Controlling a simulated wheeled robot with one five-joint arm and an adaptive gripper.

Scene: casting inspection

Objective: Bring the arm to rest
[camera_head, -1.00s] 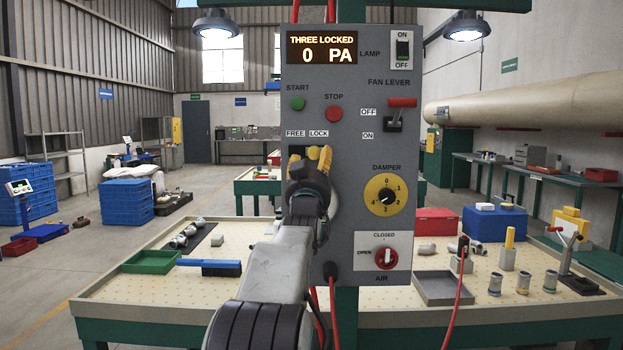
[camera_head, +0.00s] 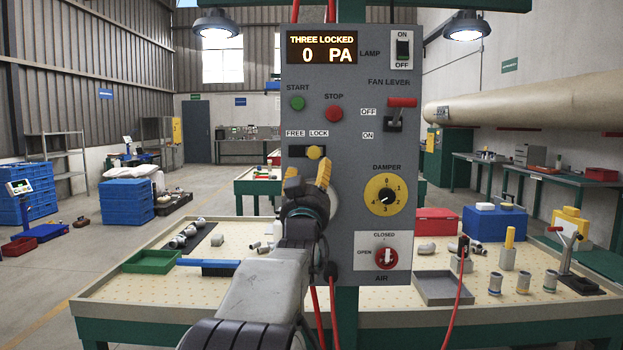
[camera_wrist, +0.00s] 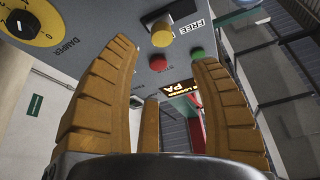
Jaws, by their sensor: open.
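My gripper (camera_head: 308,178) is in front of the grey control panel (camera_head: 342,205), just below the FREE/LOCK slider. Its yellow fingers are spread and empty; they also show in the wrist view (camera_wrist: 163,60). The slider's yellow knob (camera_head: 316,152) sits at the LOCK side, above and apart from the fingertips. The same knob shows beyond the fingers in the wrist view (camera_wrist: 162,35). The display (camera_head: 322,47) reads THREE LOCKED, 0 PA. My arm reaches up from the bottom of the head view.
The bench (camera_head: 225,235) spreads behind the panel, with a green tray (camera_head: 150,262), a blue-handled brush (camera_head: 207,263) and a grey tray (camera_head: 444,290). Right of my gripper are the damper dial (camera_head: 386,196) and air valve (camera_head: 386,258). Red hoses (camera_head: 318,310) hang beside my arm.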

